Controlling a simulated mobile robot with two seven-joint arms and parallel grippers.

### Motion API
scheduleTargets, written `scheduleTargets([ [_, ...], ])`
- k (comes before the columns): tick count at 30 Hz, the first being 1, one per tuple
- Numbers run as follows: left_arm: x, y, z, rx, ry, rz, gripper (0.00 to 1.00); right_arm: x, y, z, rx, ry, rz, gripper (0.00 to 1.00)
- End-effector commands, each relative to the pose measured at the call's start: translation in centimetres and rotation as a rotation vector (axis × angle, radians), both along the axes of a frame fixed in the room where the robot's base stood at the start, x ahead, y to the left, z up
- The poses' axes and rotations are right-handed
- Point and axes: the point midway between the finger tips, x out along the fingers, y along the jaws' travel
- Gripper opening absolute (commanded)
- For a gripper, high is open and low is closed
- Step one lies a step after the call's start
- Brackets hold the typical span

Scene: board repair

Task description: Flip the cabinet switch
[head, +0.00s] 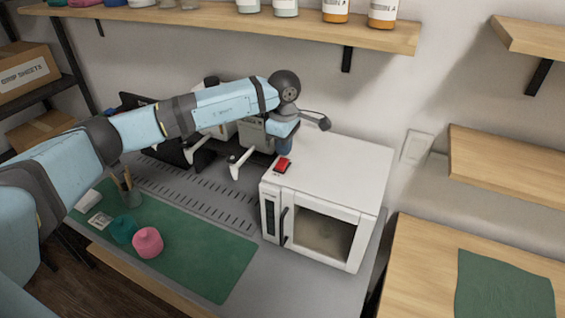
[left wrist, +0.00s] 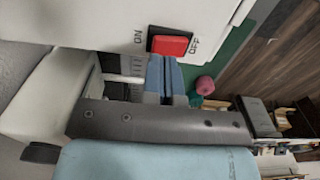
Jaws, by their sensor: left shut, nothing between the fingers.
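The red rocker switch (head: 283,165) sits on the top front left corner of the white cabinet (head: 335,170). In the left wrist view the switch (left wrist: 170,45) lies between the printed words ON and OFF; I cannot tell which side is pressed. My left gripper (head: 286,146) is shut and empty, just behind the switch in the head view. In the left wrist view its blue fingers (left wrist: 166,75) are together, close beside the switch; whether they touch it is unclear. My right gripper is not in view.
Dark and white equipment (head: 205,145) stands left of the cabinet. A shelf with bottles (head: 250,27) runs above. A wooden table (head: 420,265) is at right.

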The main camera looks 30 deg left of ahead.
Motion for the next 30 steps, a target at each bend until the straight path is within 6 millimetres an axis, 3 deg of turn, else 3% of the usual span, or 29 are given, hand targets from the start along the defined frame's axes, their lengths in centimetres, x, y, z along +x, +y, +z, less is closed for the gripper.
scheduleTargets([
  [30, 0.0, 0.0, -1.6, 0.0, 0.0, 0.0, 0.0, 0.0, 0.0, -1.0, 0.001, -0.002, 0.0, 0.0],
])
